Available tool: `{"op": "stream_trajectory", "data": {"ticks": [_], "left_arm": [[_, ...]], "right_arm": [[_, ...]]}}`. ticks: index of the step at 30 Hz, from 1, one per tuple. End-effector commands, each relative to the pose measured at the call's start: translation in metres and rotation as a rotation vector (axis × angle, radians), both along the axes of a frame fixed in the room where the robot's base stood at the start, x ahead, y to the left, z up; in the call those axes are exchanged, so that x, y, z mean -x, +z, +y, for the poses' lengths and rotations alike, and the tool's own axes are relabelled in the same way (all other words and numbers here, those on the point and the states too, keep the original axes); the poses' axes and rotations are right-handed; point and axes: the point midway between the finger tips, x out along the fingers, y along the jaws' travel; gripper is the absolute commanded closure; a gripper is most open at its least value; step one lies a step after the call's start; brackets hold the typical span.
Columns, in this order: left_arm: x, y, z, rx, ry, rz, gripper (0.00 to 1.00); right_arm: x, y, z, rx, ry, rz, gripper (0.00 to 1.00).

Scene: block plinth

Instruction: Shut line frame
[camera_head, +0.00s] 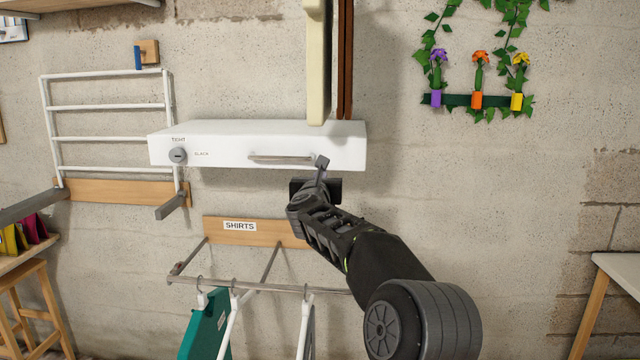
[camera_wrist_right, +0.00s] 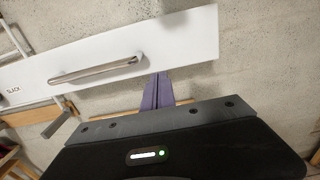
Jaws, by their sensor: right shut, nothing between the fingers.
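A long white box-like unit (camera_head: 225,145) is on the wall, with a grey round knob (camera_head: 177,156) at its left end and a "SLACK" label; I take it for the line frame. A grey bar handle (camera_head: 280,158) is on its front, and it also shows in the right wrist view (camera_wrist_right: 95,72). My right gripper (camera_head: 322,163) is shut and empty, close to the right end of the handle. In the right wrist view its fingertips (camera_wrist_right: 157,80) are together, just below and right of the handle's end, apart from it in the picture. My left gripper is out of view.
A white barred rack (camera_head: 108,138) is on the wall at left. Below the box is a metal rail (camera_head: 255,288) with hangers and a teal garment (camera_head: 205,325). A cream upright board (camera_head: 317,65) is above the box.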

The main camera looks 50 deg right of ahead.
Motion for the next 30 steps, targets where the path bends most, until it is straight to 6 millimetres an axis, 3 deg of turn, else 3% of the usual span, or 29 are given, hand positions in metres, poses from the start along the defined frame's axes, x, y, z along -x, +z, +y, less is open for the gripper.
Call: {"op": "stream_trajectory", "data": {"ticks": [15, 30], "left_arm": [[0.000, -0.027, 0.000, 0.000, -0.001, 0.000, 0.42], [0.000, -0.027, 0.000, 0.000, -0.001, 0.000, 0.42]], "right_arm": [[0.052, -0.003, 0.074, -0.002, 0.001, 0.000, 1.00], [0.057, -0.003, 0.082, -0.003, 0.000, 0.002, 1.00]]}}
